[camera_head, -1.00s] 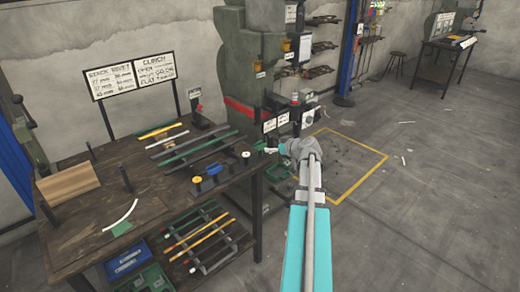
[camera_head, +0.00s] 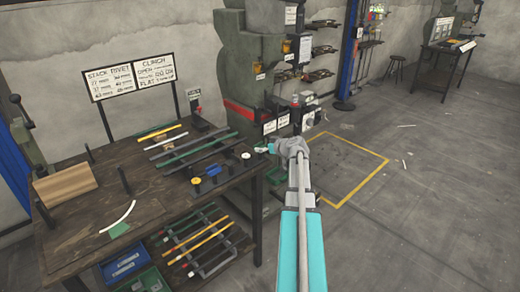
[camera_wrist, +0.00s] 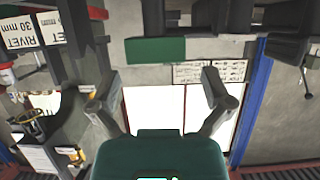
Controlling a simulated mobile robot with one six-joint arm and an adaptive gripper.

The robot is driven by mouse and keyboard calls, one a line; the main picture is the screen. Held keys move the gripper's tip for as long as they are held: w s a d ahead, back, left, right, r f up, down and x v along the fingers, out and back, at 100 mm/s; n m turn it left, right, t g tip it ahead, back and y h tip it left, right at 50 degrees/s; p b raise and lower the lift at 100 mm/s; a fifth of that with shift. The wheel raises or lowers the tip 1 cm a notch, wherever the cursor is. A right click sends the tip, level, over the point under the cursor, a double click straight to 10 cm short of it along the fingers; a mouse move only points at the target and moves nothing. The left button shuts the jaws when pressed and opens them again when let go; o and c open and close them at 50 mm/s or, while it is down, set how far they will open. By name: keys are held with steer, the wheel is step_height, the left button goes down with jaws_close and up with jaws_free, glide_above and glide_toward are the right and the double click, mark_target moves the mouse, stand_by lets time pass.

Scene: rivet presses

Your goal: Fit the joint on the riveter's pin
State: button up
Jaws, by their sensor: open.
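The riveter (camera_head: 240,60) is a tall grey-green press with a red band, standing behind the right end of the workbench. My gripper (camera_head: 268,148) is in front of its lower part, near the bench's right corner. In the wrist view my gripper (camera_wrist: 160,95) has its two fingers spread wide, with nothing seen held between them. A green block (camera_wrist: 155,50) shows beyond the fingers, apart from them. I cannot tell which piece is the joint. The riveter's pin is not clearly made out, and my arm covers part of that area.
The workbench (camera_head: 90,225) carries metal and coloured bars, a wooden block (camera_head: 66,184), dark posts and a white curved strip (camera_head: 118,216). A blue bin (camera_head: 125,266) sits low under it. A yellow floor outline (camera_head: 365,185) and open floor lie to the right.

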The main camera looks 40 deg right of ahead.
mark_target(258, 145)
steer(key=b+x, duration=0.1)
steer(key=x, duration=0.2)
steer(key=shift+w+d, duration=0.15)
steer(key=shift+d, duration=0.05)
steer(key=shift+w+f, duration=0.2)
steer(key=shift+w, duration=0.45)
steer(key=c, duration=0.9)
steer(key=shift+o, duration=0.2)
steer(key=shift+r, duration=0.1)
steer(key=shift+r+p, duration=1.2)
steer(key=shift+r, duration=0.05)
steer(key=s+a+r+p, duration=0.8)
steer(key=s+r+p, duration=0.2)
steer(key=s, duration=0.1)
steer(key=shift+s+r, duration=0.2)
steer(key=shift+s, duration=0.05)
